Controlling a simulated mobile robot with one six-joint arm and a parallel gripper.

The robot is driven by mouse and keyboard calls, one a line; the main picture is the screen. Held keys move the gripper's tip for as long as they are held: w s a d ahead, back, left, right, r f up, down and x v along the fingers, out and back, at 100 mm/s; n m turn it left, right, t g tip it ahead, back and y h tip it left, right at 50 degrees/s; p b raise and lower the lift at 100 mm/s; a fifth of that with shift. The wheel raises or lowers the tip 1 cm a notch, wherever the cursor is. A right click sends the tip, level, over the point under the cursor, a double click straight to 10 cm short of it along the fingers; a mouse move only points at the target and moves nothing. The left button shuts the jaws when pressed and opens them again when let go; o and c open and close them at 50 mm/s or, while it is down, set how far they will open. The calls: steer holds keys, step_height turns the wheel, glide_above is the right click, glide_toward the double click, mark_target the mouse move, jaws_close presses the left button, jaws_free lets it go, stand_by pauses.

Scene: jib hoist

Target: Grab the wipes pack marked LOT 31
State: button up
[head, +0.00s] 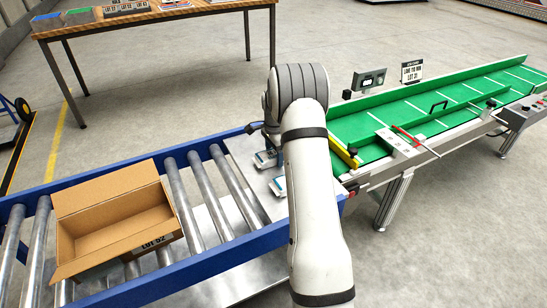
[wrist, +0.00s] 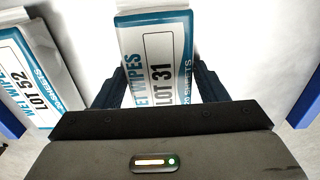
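The wipes pack marked LOT 31 (wrist: 160,45) is white and blue and lies flat in the upper middle of the wrist view. My gripper (wrist: 159,66) is open, with one dark finger on each long side of this pack, close to its edges. I cannot tell whether the fingers touch it. The pack's near end is hidden behind the gripper body.
A similar pack marked LOT 52 (wrist: 35,75) lies tilted to the left. An open cardboard box (head: 115,215) labelled LOT 52 stands on the rollers. A table (head: 150,18) stands behind.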

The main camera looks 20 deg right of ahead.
steer(key=c, duration=0.7)
steer(key=shift+o, duration=0.2)
